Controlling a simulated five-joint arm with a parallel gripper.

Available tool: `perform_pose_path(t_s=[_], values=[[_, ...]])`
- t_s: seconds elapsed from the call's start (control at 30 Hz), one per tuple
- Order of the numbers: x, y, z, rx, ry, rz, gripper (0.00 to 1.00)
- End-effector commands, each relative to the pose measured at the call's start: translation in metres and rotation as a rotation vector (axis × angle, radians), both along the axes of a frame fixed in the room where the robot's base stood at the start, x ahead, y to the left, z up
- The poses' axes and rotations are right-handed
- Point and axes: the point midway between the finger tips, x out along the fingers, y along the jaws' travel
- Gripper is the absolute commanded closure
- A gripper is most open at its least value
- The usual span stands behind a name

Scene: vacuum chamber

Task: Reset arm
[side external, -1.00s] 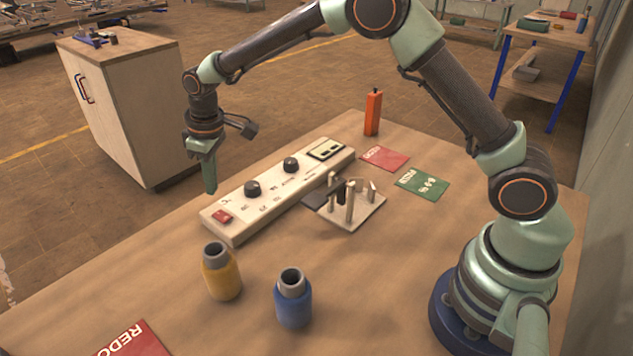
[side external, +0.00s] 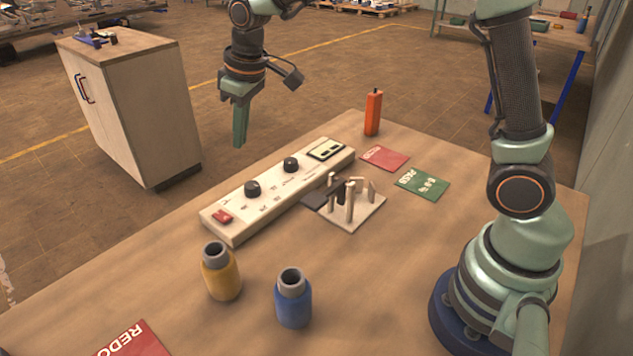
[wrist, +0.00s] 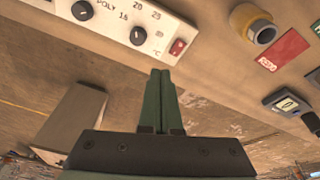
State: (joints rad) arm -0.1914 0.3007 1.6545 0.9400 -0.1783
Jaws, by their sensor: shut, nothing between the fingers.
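My gripper (side external: 239,143) is shut and empty, its green fingers together and pointing down. In the side view it hangs in the air above and behind the white control panel (side external: 250,209), apart from it. The wrist view shows the closed fingers (wrist: 161,75) with nothing between them. The control panel has black knobs and a red switch, and it also shows at the top of the wrist view (wrist: 113,16).
The table (side external: 400,265) holds a yellow bottle (side external: 222,277), a blue bottle (side external: 293,303), an orange canister (side external: 373,114), a small pegged stand (side external: 362,212), and red (side external: 384,158) and green (side external: 421,184) cards. A wooden cabinet (side external: 140,115) stands at the left.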

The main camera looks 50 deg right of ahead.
Motion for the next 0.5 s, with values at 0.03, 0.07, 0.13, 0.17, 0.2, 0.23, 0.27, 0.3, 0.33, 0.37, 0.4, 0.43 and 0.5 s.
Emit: perform_pose_path(t_s=[0.03, 0.07, 0.13, 0.17, 0.2, 0.23, 0.27, 0.3, 0.33, 0.37, 0.4, 0.43, 0.5], values=[[-0.011, -0.009, 0.013, 0.006, -0.019, -0.024, 1.00], [-0.017, -0.013, 0.019, 0.010, -0.028, -0.037, 1.00], [-0.033, -0.023, 0.031, 0.017, -0.048, -0.069, 1.00], [-0.040, -0.028, 0.035, 0.020, -0.056, -0.082, 1.00], [-0.049, -0.033, 0.041, 0.025, -0.069, -0.100, 1.00], [-0.057, -0.037, 0.044, 0.028, -0.077, -0.113, 1.00], [-0.064, -0.041, 0.047, 0.031, -0.085, -0.127, 1.00], [-0.074, -0.046, 0.051, 0.036, -0.097, -0.145, 1.00], [-0.081, -0.050, 0.053, 0.039, -0.105, -0.158, 1.00], [-0.089, -0.053, 0.056, 0.042, -0.114, -0.171, 1.00], [-0.098, -0.058, 0.058, 0.047, -0.126, -0.189, 1.00], [-0.106, -0.061, 0.059, 0.050, -0.135, -0.204, 1.00], [-0.123, -0.068, 0.060, 0.057, -0.157, -0.233, 1.00]])
